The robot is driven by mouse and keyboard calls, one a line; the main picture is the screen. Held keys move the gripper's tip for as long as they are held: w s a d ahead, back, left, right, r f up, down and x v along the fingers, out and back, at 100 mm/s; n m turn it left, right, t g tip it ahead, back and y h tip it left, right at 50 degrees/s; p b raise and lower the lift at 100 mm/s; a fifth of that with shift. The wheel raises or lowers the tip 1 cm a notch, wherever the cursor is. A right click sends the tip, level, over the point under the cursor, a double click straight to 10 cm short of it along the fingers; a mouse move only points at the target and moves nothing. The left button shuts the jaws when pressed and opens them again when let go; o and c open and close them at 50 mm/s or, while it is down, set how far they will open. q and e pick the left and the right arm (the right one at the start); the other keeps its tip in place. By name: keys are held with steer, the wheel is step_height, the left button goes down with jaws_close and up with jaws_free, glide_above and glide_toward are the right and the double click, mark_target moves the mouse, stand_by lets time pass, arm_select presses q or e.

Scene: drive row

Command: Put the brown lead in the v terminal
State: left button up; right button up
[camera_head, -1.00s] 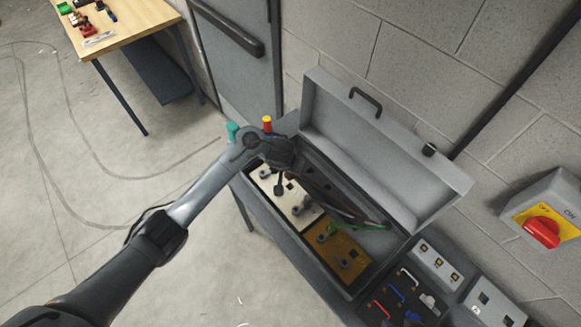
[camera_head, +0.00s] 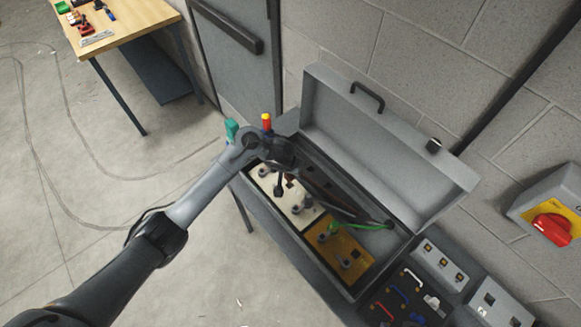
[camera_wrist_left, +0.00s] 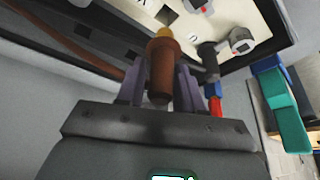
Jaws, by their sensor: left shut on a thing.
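The brown lead's plug (camera_wrist_left: 160,72) stands between the fingers of my left gripper (camera_wrist_left: 160,90) in the left wrist view, its orange-yellow end pointing at the pale panel. My left gripper is shut on it. In the head view my left gripper (camera_head: 284,180) hangs over the cream terminal panel (camera_head: 312,214) inside the open grey box. A screw terminal (camera_wrist_left: 240,42) and part of another (camera_wrist_left: 204,6) show right of the plug in the left wrist view. I cannot read which terminal is v, nor tell if the plug touches one. My right gripper is not in view.
The box's raised lid (camera_head: 385,135) stands behind the arm. A green lead (camera_head: 372,225) lies across the box near the brown panel (camera_head: 350,258).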

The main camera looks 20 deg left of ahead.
arm_select(q)
steer(key=shift+f+b, duration=0.3)
steer(key=shift+f, duration=0.8)
steer(key=shift+f, duration=0.35)
steer(key=shift+f+b, duration=0.25)
steer(key=shift+b, duration=0.05)
steer(key=shift+f+b, duration=0.3)
steer(key=shift+f, duration=0.45)
steer(key=shift+f, duration=0.4)
steer(key=shift+f, duration=0.25)
